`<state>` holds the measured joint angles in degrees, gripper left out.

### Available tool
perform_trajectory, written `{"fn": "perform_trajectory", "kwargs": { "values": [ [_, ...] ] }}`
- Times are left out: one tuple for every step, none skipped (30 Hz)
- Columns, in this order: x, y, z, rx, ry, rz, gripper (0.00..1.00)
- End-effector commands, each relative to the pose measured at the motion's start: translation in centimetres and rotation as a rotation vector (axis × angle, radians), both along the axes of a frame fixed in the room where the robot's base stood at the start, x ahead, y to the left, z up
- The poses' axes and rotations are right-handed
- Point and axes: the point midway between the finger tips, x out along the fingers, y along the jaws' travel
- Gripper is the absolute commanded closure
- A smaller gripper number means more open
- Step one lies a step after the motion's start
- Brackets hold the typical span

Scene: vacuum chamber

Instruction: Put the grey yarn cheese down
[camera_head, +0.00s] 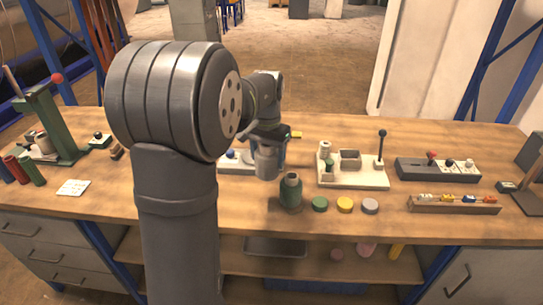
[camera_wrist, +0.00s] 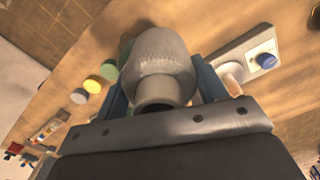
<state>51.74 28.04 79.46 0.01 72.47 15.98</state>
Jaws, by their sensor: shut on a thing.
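The grey yarn cheese (camera_head: 267,163) is in my gripper (camera_head: 268,146), held above the wooden bench just left of a green bottle-shaped piece. In the wrist view the cheese (camera_wrist: 165,60) sits between the two blue-grey fingers of my gripper (camera_wrist: 162,82), which is shut on it. The cheese hides most of what lies straight beyond it. On the bench (camera_head: 240,215) a green disc (camera_head: 320,204), a yellow disc (camera_head: 344,204) and a grey disc (camera_head: 370,206) lie in a row right of the green piece (camera_head: 291,192).
A cream fixture (camera_head: 345,178) with a black-knobbed lever and a dark switch box (camera_head: 437,168) stand to the right. A wooden rack (camera_head: 454,204) lies in front of the box. A green lever stand (camera_head: 45,125) is at far left. Bench space around the white card (camera_head: 73,187) is open.

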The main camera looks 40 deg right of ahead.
Motion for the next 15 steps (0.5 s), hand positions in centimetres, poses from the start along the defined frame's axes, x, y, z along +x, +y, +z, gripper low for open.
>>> {"fn": "perform_trajectory", "kwargs": {
  "values": [
    [-1.0, 0.7, -0.2, 0.000, 0.000, 0.000, 0.61],
    [-1.5, 1.1, -0.3, 0.000, 0.000, 0.001, 0.61],
    [-2.1, 1.4, -0.5, 0.000, 0.000, 0.001, 0.61],
    [-2.4, 1.7, -0.6, 0.000, 0.000, 0.002, 0.61],
    [-2.7, 1.9, -0.7, -0.001, 0.000, 0.002, 0.61],
    [-3.0, 2.2, -0.8, -0.001, 0.000, 0.003, 0.61],
    [-3.1, 2.3, -0.9, -0.001, 0.000, 0.003, 0.61],
    [-3.2, 2.5, -1.0, 0.000, 0.000, 0.004, 0.61],
    [-3.1, 2.7, -1.3, 0.001, 0.000, 0.005, 0.61],
    [-2.9, 2.8, -1.5, 0.001, 0.000, 0.006, 0.61],
    [-2.5, 3.0, -1.7, 0.001, 0.000, 0.008, 0.61],
    [-1.9, 3.2, -2.1, 0.001, 0.000, 0.010, 0.61],
    [-1.3, 3.5, -2.5, 0.001, 0.002, 0.010, 0.61],
    [-0.7, 3.7, -2.9, 0.002, 0.002, 0.010, 0.61],
    [0.2, 4.0, -3.5, 0.002, 0.002, 0.011, 0.61]
  ]
}}
